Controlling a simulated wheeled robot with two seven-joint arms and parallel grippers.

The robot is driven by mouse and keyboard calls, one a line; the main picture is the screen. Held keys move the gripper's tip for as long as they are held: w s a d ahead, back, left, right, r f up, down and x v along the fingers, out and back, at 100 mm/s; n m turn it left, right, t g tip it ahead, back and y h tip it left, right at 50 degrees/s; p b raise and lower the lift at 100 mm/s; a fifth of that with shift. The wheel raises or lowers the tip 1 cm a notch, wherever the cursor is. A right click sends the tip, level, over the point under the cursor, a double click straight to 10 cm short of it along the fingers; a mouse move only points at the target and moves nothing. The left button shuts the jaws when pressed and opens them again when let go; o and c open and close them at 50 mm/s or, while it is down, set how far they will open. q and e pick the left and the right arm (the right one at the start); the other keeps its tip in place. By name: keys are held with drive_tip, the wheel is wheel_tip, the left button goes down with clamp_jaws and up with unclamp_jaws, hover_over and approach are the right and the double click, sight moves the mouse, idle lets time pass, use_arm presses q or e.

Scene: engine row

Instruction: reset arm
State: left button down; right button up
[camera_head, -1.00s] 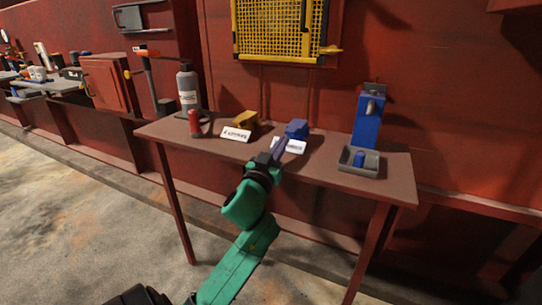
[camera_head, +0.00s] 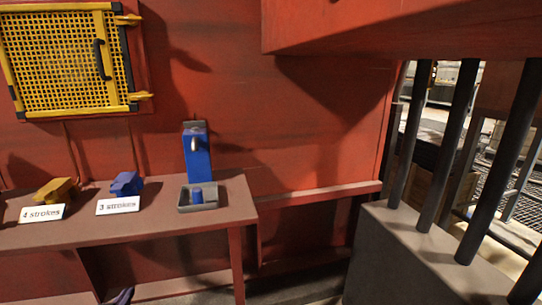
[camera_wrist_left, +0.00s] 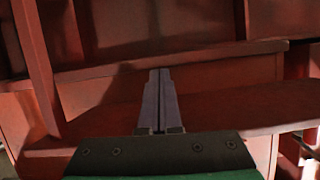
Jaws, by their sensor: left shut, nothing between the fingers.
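My left gripper (camera_wrist_left: 160,100) shows in the left wrist view with its two long grey-purple fingers together and nothing between them. In the head view only the tip of my left gripper (camera_head: 123,296) shows at the bottom edge, low in front of the table. In the wrist view the fingers point toward red-brown table or wall structure; I cannot tell the distance. My right gripper is in neither view.
The brown table (camera_head: 140,224) holds a yellow block (camera_head: 56,190), a blue block (camera_head: 126,184), two stroke-count cards, and a blue device (camera_head: 197,152) with a grey tray (camera_head: 181,205). A grey block with dark bars (camera_head: 405,262) stands at right.

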use_arm(q)
drive_tip(key=s+d+f+m+g+h, duration=0.3)
drive_tip(key=s+d+f+g, duration=0.25)
drive_tip(key=f, duration=0.35)
drive_tip(key=s+d+f+m+g+h, duration=0.2)
drive_tip(key=s+d+f+g, duration=0.2)
drive_tip(key=s+d+f, duration=0.4)
wheel_tip(320, 180, down, 13)
drive_tip(key=g, duration=0.2)
drive_tip(key=s+a+r+p, duration=0.1)
drive_tip(key=s+a+p, duration=0.1)
drive_tip(key=s+p, duration=0.6)
drive_tip(key=s+a+r+p, duration=0.1)
drive_tip(key=s+a+p, duration=0.1)
drive_tip(key=s+p, duration=0.7)
drive_tip(key=p, duration=0.8)
drive_tip(key=shift+a+r+m+p, duration=0.15)
drive_tip(key=shift+a+m+p, duration=0.15)
drive_tip(key=shift+p, duration=0.1)
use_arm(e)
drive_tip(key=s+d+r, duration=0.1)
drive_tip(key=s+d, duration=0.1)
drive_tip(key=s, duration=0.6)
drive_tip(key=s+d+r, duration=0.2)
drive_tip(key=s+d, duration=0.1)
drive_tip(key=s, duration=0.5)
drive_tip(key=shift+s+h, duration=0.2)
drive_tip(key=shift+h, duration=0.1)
